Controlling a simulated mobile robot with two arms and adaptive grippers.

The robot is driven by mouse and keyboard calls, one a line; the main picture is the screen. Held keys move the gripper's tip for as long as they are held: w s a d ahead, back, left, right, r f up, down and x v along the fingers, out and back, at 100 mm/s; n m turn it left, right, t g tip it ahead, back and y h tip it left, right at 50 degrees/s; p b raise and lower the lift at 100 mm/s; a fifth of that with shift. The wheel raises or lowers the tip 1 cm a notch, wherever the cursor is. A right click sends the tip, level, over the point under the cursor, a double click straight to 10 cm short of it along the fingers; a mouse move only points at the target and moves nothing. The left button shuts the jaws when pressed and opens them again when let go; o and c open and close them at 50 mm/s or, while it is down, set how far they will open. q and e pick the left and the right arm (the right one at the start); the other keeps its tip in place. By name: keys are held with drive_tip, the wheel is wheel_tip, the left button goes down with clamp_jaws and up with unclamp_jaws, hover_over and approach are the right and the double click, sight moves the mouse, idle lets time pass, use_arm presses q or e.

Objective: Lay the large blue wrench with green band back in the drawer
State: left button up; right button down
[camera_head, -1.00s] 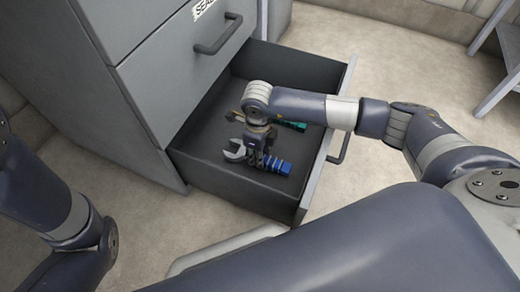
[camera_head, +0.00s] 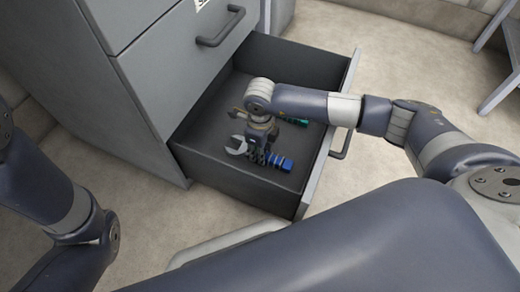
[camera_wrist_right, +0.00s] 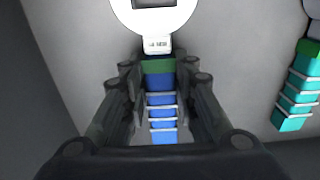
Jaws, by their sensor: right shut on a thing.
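The large blue wrench with the green band (camera_head: 281,163) lies in the open drawer (camera_head: 230,187), with its grey jaw end (camera_head: 236,146) toward the left. My right gripper (camera_head: 259,153) reaches down into the drawer and is shut on the wrench near the green band. In the right wrist view, its fingers (camera_wrist_right: 161,82) sit on both sides of the blue handle (camera_wrist_right: 161,104), and the green band shows between them. The wrench appears at the drawer floor; exact contact is hard to tell. My left gripper is out of view.
A teal-handled tool (camera_head: 296,121) lies in the drawer behind my right gripper; its handle also shows in the right wrist view (camera_wrist_right: 297,92). The grey cabinet (camera_head: 145,90) stands at left. Bare drawer floor shows left of the wrench.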

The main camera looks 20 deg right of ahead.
drive_tip(key=c, duration=1.2)
unclamp_jaws()
wheel_tip(320, 180, up, 12)
